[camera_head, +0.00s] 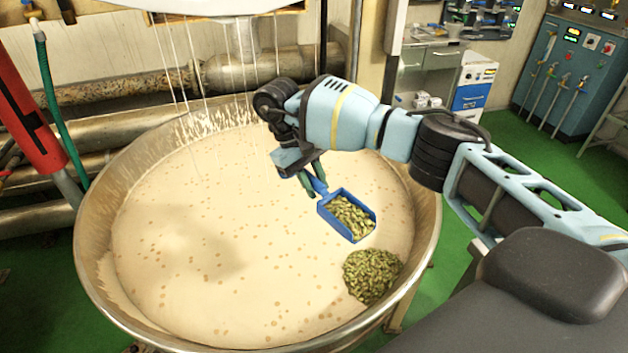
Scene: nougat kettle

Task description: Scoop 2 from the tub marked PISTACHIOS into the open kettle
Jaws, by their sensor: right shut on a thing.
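The open kettle (90,262) is a wide round metal pan full of pale cream nougat (190,230) with small tan bits. My right gripper (314,182) is shut on the handle of a blue scoop (326,211) and holds it over the right part of the kettle. The scoop holds green pistachios (350,216) and looks roughly level. A heap of pistachios (371,275) lies on the nougat near the kettle's right rim, just below the scoop in the picture. The tub marked PISTACHIOS is not in view. My left gripper is not in view.
Pale strands hang above the kettle's back from a raised part (215,8). Large pipes (130,130) run behind it, and a red post (30,115) stands at the left. A blue-grey control cabinet (565,75) is at the back right. Green floor (535,145) is open on the right.

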